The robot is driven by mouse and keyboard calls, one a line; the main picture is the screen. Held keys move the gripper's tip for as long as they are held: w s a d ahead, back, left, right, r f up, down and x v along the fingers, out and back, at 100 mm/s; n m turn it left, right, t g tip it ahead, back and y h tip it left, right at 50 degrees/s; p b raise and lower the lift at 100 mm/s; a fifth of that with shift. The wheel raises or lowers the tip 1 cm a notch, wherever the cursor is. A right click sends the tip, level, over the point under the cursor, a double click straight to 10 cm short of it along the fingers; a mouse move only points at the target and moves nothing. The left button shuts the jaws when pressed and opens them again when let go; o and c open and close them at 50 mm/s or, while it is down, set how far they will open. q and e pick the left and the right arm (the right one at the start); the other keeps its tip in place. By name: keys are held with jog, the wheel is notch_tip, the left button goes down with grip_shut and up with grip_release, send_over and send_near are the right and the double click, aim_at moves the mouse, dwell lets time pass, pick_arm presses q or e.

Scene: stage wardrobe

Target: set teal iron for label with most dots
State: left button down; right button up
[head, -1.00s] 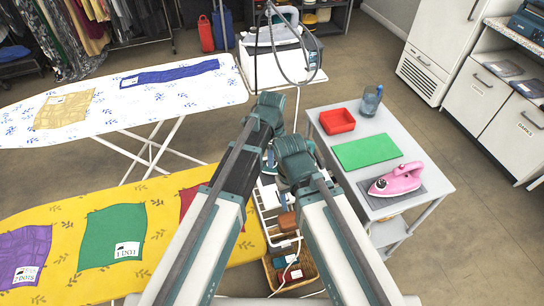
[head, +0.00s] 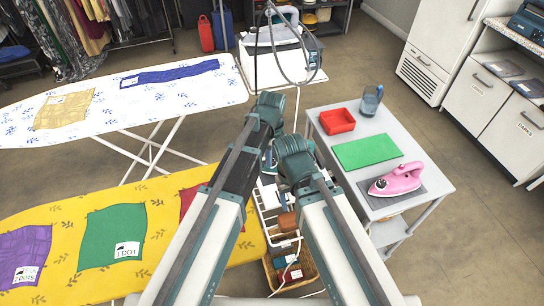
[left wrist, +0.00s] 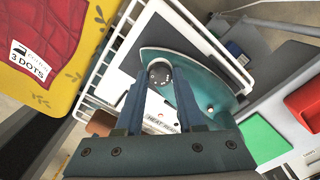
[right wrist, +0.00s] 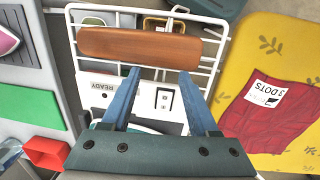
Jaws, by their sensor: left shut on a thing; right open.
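The teal iron (left wrist: 200,78) sits on a white plate on the wire rack in the left wrist view. My left gripper (left wrist: 160,78) is over it, its fingertips closed on either side of the round dial (left wrist: 158,72). A white panel with "HEAT READY" lettering shows between the fingers. My right gripper (right wrist: 160,75) is open and empty, above a white panel marked "READY" with a switch (right wrist: 164,99). The red cloth (left wrist: 45,38) carries a 3 DOTS label (left wrist: 30,60). The green cloth (head: 112,238) has 1 DOT, the purple cloth (head: 22,250) 2 DOTS. The dial's setting is unreadable.
A brown block (right wrist: 140,47) lies on the rack by the right fingertips. A side table holds a pink iron (head: 396,180), a green mat (head: 367,151) and a red tray (head: 337,121). The yellow board (head: 60,290) is at left, the white board (head: 110,115) behind it.

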pick_arm(q)
jog(key=c, duration=0.5)
grip_release()
pick_arm(e)
jog(key=shift+r, duration=0.1)
pick_arm(q)
notch_tip(320, 180, up, 14)
jog(key=p, duration=1.3)
jog(key=shift+f+p, duration=0.1)
jog(key=shift+p, duration=0.3)
pick_arm(e)
notch_tip(320, 180, up, 14)
jog(key=shift+f, duration=0.2)
